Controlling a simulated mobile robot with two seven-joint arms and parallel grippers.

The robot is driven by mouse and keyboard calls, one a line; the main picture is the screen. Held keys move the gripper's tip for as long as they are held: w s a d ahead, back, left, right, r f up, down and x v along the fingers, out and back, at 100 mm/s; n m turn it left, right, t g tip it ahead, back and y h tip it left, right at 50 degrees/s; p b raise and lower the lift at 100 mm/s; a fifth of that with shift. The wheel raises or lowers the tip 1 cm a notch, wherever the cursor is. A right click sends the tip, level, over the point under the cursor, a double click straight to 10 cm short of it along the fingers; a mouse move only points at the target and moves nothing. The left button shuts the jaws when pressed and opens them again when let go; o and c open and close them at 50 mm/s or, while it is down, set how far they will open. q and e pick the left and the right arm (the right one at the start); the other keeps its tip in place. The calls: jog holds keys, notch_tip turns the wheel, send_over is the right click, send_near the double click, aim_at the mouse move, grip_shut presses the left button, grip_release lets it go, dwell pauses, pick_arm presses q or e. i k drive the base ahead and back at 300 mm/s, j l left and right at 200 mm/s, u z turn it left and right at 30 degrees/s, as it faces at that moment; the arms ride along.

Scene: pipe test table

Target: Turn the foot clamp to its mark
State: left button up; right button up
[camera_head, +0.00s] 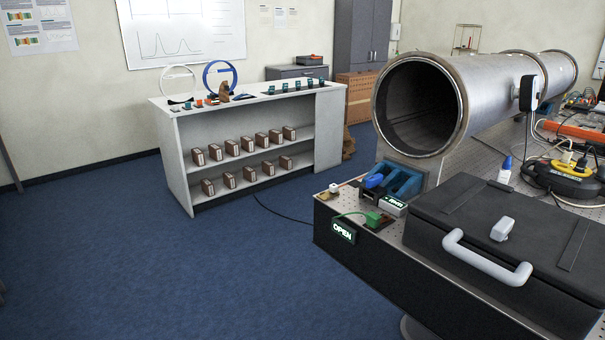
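A large grey metal pipe (500,85) lies along the table (325,200), its open round end facing left. Blue bracket-like parts (402,182) sit under the front of the pipe. A blue rounded piece (374,180) is beside them. A green lever-like part (372,217) lies near the table's corner, by a dark sign reading OPEN (343,231). I cannot tell for sure which of these is the foot clamp, and no mark can be made out. Neither of my grippers is in view.
A black case (520,235) with a light grey handle (487,258) fills the table's near side. A small bottle (505,170) and a yellow-and-black cable reel (565,178) stand behind it. A white shelf (250,140) with several brown boxes stands at the back left. Blue floor (180,270) is clear.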

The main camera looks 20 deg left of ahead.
aim_at(373, 180)
jog(key=u, duration=0.1)
jog(key=i+j, duration=0.15)
jog(key=j, duration=0.25)
jog(key=i+j, duration=0.15)
jog(key=j, duration=0.25)
jog(key=i+j, duration=0.15)
jog(key=j, duration=0.25)
jog(key=i+j, duration=0.1)
jog(key=j, duration=0.3)
jog(key=j+z, duration=0.1)
jog(key=z, duration=0.3)
jog(key=j+z, duration=0.1)
jog(key=z, duration=0.3)
jog(key=j+z, duration=0.15)
jog(key=z, duration=0.25)
jog(key=i, duration=0.05)
